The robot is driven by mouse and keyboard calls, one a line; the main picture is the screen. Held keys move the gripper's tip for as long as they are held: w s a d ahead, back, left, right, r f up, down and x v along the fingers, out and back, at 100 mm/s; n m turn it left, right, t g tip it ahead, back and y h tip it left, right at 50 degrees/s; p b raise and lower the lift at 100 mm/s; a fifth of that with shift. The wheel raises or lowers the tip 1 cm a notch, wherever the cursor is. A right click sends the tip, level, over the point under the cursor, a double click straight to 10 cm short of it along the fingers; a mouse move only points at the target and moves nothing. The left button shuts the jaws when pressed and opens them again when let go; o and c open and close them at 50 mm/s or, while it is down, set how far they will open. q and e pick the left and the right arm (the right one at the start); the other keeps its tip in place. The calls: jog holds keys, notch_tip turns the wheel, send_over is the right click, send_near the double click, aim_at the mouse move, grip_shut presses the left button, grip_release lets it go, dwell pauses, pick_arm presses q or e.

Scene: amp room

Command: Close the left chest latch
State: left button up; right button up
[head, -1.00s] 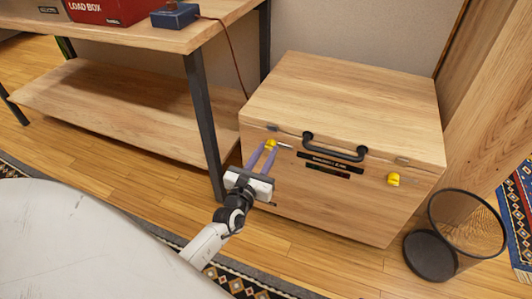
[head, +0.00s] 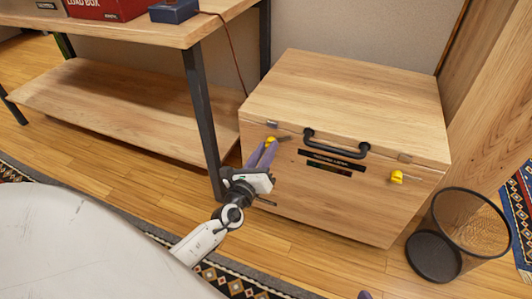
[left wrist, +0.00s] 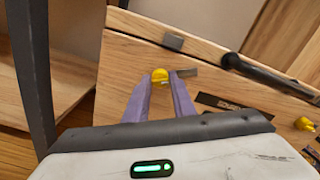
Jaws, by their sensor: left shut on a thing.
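The wooden chest (head: 345,205) has its lid (head: 345,95) down. The left chest latch (head: 271,140) is a yellow knob with a grey bar pointing right, on the front below a small metal plate. It also shows in the left wrist view (left wrist: 160,75), the bar apart from the metal plate (left wrist: 173,42) above. My left gripper (head: 265,146) has its purple fingers shut on the yellow knob, partly hiding it. A purple tip at the bottom edge, apparently my right gripper (head: 365,295), is mostly out of frame.
The right latch (head: 397,177) is another yellow knob with a grey bar. A black handle (head: 335,146) spans the lid's front. A wire basket (head: 435,255) stands at the chest's right. A workbench (head: 135,100) with a dark metal leg (head: 203,120) is close on the left.

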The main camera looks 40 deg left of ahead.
pick_arm(q)
jog(key=shift+a+f+n, duration=0.1)
jog(key=shift+n, duration=3.05)
jog(key=shift+f+n, duration=0.1)
jog(key=shift+n, duration=3.05)
pick_arm(e)
jog(key=shift+a+r, duration=0.2)
jog(key=shift+r, duration=0.25)
pick_arm(q)
jog(key=o, duration=1.1)
jog(key=shift+c, duration=0.2)
jog(key=p+v, duration=0.1)
jog(key=v, duration=0.9)
jog(key=shift+s, duration=0.2)
pick_arm(e)
jog(key=shift+d+f, duration=0.35)
jog(key=shift+f, duration=0.3)
